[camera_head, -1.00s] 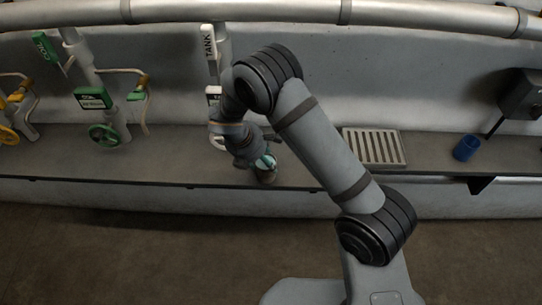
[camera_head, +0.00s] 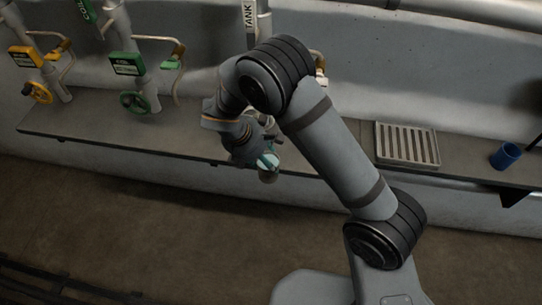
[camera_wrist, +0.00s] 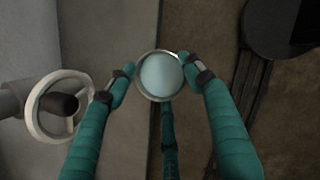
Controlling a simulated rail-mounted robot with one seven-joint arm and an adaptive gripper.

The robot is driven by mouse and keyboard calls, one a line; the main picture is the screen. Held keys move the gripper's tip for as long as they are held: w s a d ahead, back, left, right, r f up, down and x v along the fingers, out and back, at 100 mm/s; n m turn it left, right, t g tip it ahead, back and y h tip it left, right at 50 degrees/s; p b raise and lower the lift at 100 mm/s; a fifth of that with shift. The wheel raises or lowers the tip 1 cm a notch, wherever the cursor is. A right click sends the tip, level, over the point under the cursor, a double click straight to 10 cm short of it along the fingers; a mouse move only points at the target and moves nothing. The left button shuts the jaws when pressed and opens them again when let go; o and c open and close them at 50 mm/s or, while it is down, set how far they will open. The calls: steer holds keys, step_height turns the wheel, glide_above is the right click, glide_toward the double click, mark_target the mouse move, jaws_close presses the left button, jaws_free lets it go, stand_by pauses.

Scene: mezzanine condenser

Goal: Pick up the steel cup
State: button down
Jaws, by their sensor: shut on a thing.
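The steel cup (camera_wrist: 160,76) shows from above in the wrist view as a round metal rim with a pale, bluish inside. My gripper (camera_wrist: 152,80) has its teal fingers on both sides of the rim and is shut on the cup. In the head view my gripper (camera_head: 267,160) hangs at the shelf's front edge, with the cup (camera_head: 268,174) below it, partly hidden by the fingers. The cup overlaps the shelf edge and the floor in the picture. The gap beneath it cannot be judged exactly.
The grey shelf (camera_head: 325,163) runs along the wall. It carries a slotted metal grate (camera_head: 407,146) and a blue cup (camera_head: 505,156) at right. A green handwheel (camera_head: 135,103) and a yellow one (camera_head: 38,92) stand at left. A white handwheel (camera_wrist: 40,110) is left of my gripper.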

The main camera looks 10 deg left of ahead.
steer(key=shift+s+a, duration=0.5)
